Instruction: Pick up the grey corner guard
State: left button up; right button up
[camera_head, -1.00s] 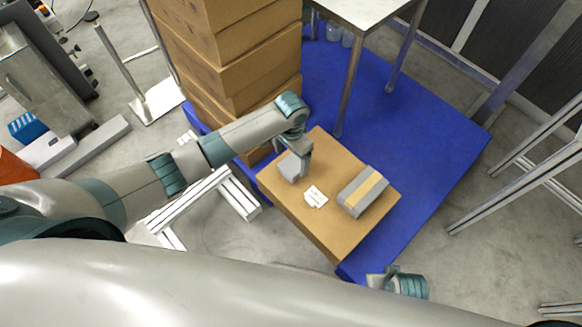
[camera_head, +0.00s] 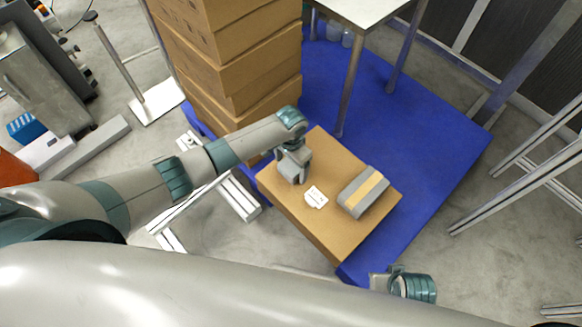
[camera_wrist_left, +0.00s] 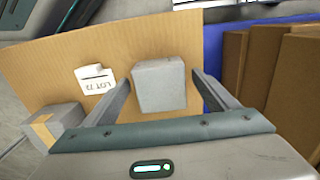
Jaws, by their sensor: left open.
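The grey corner guard (camera_head: 291,168) is a plain grey block on top of a cardboard box, under my left gripper (camera_head: 293,172) in the head view and partly hidden by it. In the left wrist view the corner guard (camera_wrist_left: 160,88) lies between the two spread fingers of my left gripper (camera_wrist_left: 161,78), with a visible gap on each side. The left gripper is open. Part of my right wrist shows at the bottom right of the head view; its fingers cannot be made out.
The cardboard box (camera_head: 325,232) also bears a white label card (camera_head: 315,197) and a grey block with a tan stripe (camera_head: 363,192). A tall stack of boxes (camera_head: 235,60) stands just behind my left arm. The blue platform (camera_head: 430,150) is clear to the right.

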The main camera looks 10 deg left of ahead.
aim_at(291, 166)
pick_arm(q)
jog(key=shift+f, duration=0.45)
pick_arm(e)
jog(key=shift+r, duration=0.4)
jog(key=shift+f, duration=0.1)
pick_arm(q)
jog(key=c, duration=1.1)
pick_arm(e)
jog(key=shift+f, duration=0.1)
pick_arm(q)
jog(key=shift+r, duration=0.15)
